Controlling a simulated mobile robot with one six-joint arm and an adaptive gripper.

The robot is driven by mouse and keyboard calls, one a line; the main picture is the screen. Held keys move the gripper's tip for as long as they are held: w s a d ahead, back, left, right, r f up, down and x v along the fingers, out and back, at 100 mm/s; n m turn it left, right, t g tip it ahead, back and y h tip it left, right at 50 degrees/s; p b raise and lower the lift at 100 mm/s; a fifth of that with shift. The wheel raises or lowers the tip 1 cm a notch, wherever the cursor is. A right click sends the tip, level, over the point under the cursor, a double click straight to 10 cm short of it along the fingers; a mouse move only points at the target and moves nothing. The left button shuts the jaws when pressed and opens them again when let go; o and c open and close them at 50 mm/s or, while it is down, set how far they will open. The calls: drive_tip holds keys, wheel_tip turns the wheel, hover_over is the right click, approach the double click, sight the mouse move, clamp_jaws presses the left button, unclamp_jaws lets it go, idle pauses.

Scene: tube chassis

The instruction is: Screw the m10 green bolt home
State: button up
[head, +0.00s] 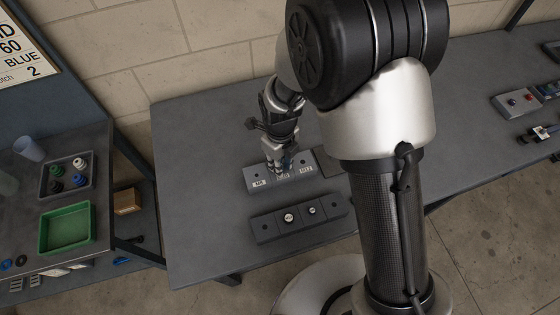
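A light grey block (259,184) with labelled sections lies on the middle table. Its left label reads M8, the right one seems to read M12, and the middle label is partly covered. My gripper (280,168) points down over the middle section, with its fingertips close to the block's top. The fingers are small and partly dark here, so I cannot tell whether they are open or shut. No green bolt shows clearly; the fingers hide the middle hole and anything between them. The block's left and right sections each show a dark hole.
A dark block (267,228) with two pale round pieces lies in front. On the left bench are a green bin (46,232) and a grey tray (68,193) of small coloured round pieces. Small boxes (516,104) stand far right. The middle table's left part is clear.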

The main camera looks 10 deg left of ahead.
drive_tip(key=shift+o, duration=0.8)
drive_tip(key=shift+r, duration=0.1)
